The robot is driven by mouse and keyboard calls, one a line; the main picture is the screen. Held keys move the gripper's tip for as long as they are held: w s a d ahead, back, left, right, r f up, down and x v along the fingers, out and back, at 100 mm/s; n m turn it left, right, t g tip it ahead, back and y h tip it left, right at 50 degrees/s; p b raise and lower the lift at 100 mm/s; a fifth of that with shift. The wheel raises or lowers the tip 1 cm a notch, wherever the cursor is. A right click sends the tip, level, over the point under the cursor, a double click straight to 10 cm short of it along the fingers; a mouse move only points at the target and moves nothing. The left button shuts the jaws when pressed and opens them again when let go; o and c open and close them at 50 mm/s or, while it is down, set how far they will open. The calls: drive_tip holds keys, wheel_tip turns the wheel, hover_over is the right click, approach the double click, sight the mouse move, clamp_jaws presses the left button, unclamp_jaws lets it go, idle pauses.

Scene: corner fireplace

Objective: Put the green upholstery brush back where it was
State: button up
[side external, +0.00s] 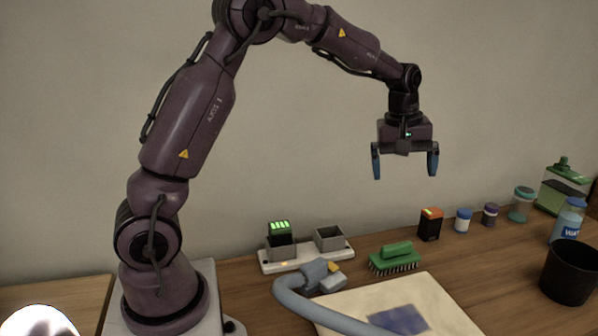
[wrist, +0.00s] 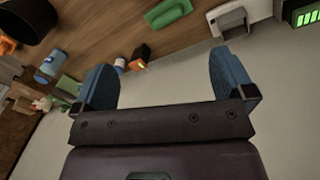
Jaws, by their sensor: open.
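The green upholstery brush (side external: 395,258) lies bristles down on the wooden table, behind the pale mat and right of the charger base. In the wrist view the green brush (wrist: 168,12) shows at the top edge, partly cut off. My gripper (side external: 405,172) is open and empty, with its blue fingers apart, high above the table and above the brush. In the wrist view my gripper (wrist: 162,80) also shows nothing between its fingers.
A white charger base (side external: 306,257) with two grey slots stands left of the brush; a green-lit battery (side external: 280,230) is in one. A grey hose (side external: 330,308) crosses the mat (side external: 445,305). A black-orange box (side external: 430,226), small jars and a black bin (side external: 568,273) stand right.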

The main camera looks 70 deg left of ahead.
drive_tip(key=s+d+r+m+t, duration=0.1)
drive_tip(key=s+d+r+m, duration=0.3)
drive_tip(key=s, duration=0.3)
drive_tip(key=s+d+r+m+t, duration=0.1)
drive_tip(key=s+d+r+m, duration=0.2)
drive_tip(key=s+r, duration=0.25)
drive_tip(key=s+d+f+m+t, duration=0.1)
drive_tip(key=s+m, duration=0.2)
drive_tip(key=s, duration=0.3)
drive_tip(key=s+d+f+m+t, duration=0.1)
drive_tip(key=s+d+m, duration=0.1)
drive_tip(key=s, duration=0.4)
drive_tip(key=shift+s+d+f+m, duration=0.3)
drive_tip(key=shift+f+m, duration=0.05)
drive_tip(key=shift+m, duration=0.35)
